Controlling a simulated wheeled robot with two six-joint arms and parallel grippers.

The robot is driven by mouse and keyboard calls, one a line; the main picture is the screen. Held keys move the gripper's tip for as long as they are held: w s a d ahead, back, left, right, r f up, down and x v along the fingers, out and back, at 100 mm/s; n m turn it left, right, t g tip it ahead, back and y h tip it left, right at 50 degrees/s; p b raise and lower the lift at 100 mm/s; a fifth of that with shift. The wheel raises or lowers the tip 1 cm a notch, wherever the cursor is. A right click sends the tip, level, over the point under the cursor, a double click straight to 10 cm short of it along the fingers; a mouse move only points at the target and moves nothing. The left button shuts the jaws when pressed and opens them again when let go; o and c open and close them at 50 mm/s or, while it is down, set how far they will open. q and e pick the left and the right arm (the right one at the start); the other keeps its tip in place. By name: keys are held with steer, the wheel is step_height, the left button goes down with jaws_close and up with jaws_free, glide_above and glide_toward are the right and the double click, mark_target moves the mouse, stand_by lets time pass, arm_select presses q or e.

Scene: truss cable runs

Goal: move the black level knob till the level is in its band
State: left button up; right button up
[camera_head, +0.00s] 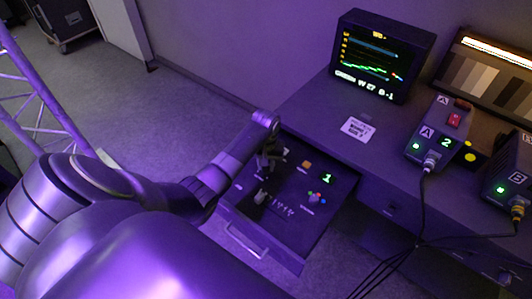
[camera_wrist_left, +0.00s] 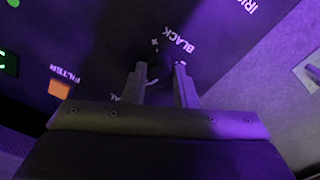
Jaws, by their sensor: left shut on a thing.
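My left gripper (camera_head: 268,158) reaches down to the back left part of the dark control panel (camera_head: 285,225). In the left wrist view my left gripper (camera_wrist_left: 160,68) has its two fingers close together beside the word BLACK, shut on the black level knob (camera_wrist_left: 162,57). The knob is dark and mostly hidden between the fingers. The monitor (camera_head: 378,60) at the back shows a green trace low on the screen, a blue line above it and small red marks at the right. Its text is too small to read surely. My right gripper is out of view.
The panel also carries an orange button (camera_head: 306,164), a green number display (camera_head: 327,178) and a coloured joystick-like control (camera_head: 316,198). Box A (camera_head: 440,132) and box B (camera_head: 510,172) with cables stand on the desk at right. A white card (camera_head: 357,128) lies on the desk.

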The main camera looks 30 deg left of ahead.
arm_select(q)
steer(key=m+p, duration=0.2)
steer(key=m, duration=0.1)
steer(key=m+p, duration=0.1)
steer(key=shift+r+m, duration=0.25)
steer(key=shift+m, duration=0.05)
steer(key=m+p, duration=0.2)
steer(key=shift+m, duration=0.3)
steer(key=shift+w+f+m+p, duration=0.15)
steer(key=shift+m+p, duration=0.35)
steer(key=shift+m, duration=1)
steer(key=o, duration=1)
step_height(320, 180, up, 17)
steer(key=shift+r, duration=0.15)
